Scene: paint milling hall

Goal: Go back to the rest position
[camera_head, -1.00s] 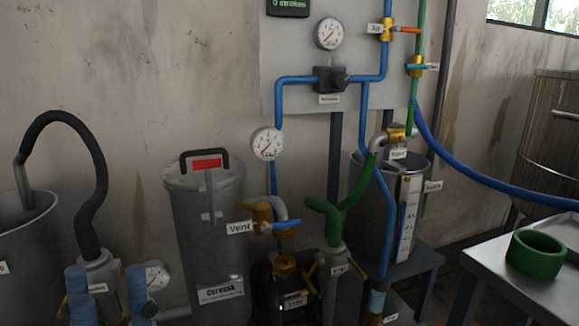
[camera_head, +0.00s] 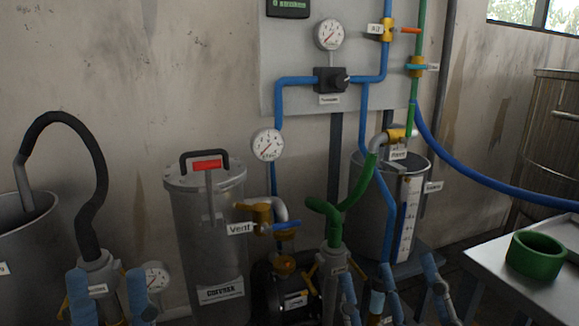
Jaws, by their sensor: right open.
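My left gripper (camera_head: 108,285) is at the bottom left, its blue fingers apart. The grey top of a pump-like unit with a black hose (camera_head: 98,262) shows between and behind them. I cannot tell how far they are from it, but nothing seems gripped. The rest of both arms is out of frame.
A grey lidded vessel (camera_head: 208,225) with a red-marked handle stands in the middle, beside a yellow vent valve (camera_head: 262,212). A gauge panel (camera_head: 295,60) with blue pipes hangs behind. A green ring (camera_head: 536,254) sits on a metal table (camera_head: 490,262) at the right.

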